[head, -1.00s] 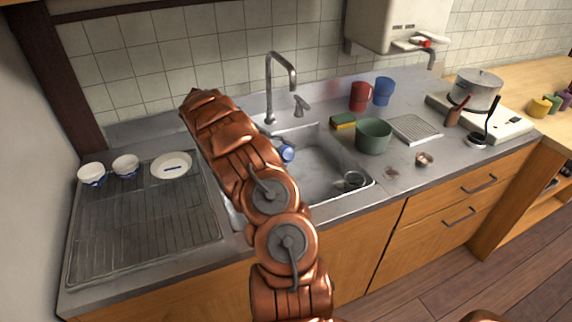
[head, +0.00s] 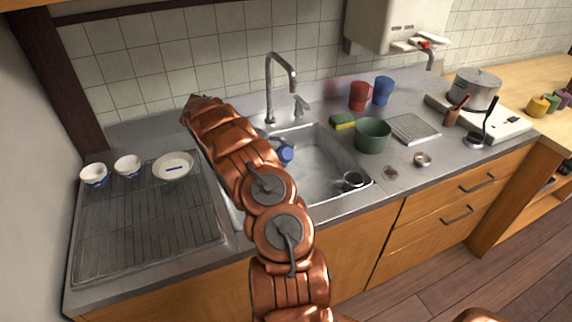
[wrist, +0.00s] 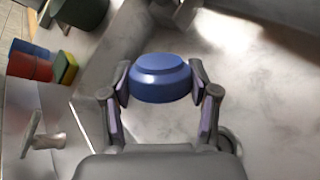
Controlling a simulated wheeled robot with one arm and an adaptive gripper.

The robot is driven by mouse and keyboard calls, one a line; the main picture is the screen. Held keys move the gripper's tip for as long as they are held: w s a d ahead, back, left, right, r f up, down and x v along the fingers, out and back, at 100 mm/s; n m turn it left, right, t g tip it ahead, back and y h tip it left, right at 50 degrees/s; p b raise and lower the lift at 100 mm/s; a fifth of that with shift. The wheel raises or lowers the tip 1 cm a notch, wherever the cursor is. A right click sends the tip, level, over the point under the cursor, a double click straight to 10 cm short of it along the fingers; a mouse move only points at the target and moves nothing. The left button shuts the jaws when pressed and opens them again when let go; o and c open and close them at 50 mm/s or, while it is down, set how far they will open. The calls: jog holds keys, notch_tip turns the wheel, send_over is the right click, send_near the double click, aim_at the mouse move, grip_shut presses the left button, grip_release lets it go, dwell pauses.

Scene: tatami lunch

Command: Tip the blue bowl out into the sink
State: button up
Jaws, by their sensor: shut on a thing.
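The blue bowl (head: 286,154) is over the sink (head: 318,165) in the head view, partly behind my arm. In the wrist view the bowl (wrist: 160,80) sits between the two fingertips of my gripper (wrist: 160,82), which is shut on its sides. A narrower round base seems to show at the bowl's upper end there, so it looks tipped over. I cannot see inside it or tell whether anything is in it.
A glass (head: 353,180) stands in the sink's front right corner. The tap (head: 270,88) rises behind the basin. A green pot (head: 373,135), sponge (head: 342,121), red mug (head: 360,95) and blue mug (head: 383,90) stand to the right. A drying rack (head: 145,225) lies left.

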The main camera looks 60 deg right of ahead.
jog(key=shift+w+d+f+n+g+p, duration=0.15)
jog(key=shift+n+g+p, duration=0.2)
jog(key=shift+p, duration=0.35)
jog(key=shift+w+a+n+g+p, duration=0.15)
jog(key=shift+g+p, duration=0.3)
jog(key=shift+p, duration=0.25)
jog(key=shift+d+p, duration=0.1)
jog(key=shift+p, duration=1.1)
jog(key=shift+f, duration=0.1)
jog(key=b, duration=0.2)
jog(key=shift+s+d+f+b, duration=0.1)
jog(key=shift+f+b, duration=0.1)
jog(key=shift+b, duration=0.1)
jog(key=shift+r, duration=0.15)
jog(key=shift+s+r+t+b, duration=0.15)
jog(key=shift+t+b, duration=0.15)
jog(key=shift+b, duration=0.5)
jog(key=shift+r+m, duration=0.1)
jog(key=shift+m, duration=0.2)
jog(key=shift+s+a+r+m+t+b, duration=0.15)
jog(key=shift+m+t+b, duration=0.2)
jog(key=shift+t+b, duration=0.55)
jog(key=shift+s+a+m+t+b, duration=0.15)
jog(key=shift+m+t+b, duration=0.3)
jog(key=shift+b, duration=0.8)
